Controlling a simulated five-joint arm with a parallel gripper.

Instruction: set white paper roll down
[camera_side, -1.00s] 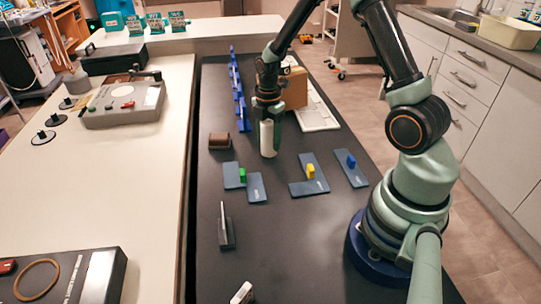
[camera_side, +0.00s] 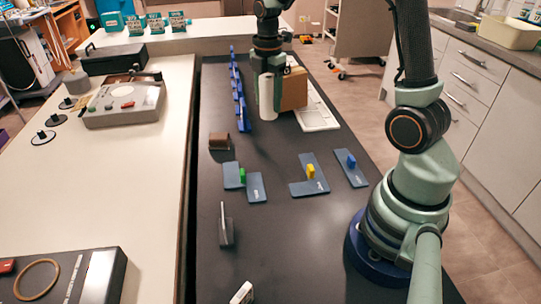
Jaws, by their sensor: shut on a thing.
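The white paper roll (camera_side: 267,97) is upright in the side view, in front of the brown box. My gripper (camera_side: 267,72) points down from above and is shut on the roll's upper end. The roll's lower end is clear of any other object in the picture. The black table (camera_side: 270,215) lies below it. I see no clear contact between the roll and the table, and its exact height is hard to tell.
The brown box (camera_side: 294,90) and a white keyboard-like item (camera_side: 318,117) are behind and right. A blue rack (camera_side: 238,90) runs along the left. A brown block (camera_side: 219,141) and blue plates with green (camera_side: 242,175), yellow (camera_side: 311,171) and blue (camera_side: 351,161) pieces lie nearer.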

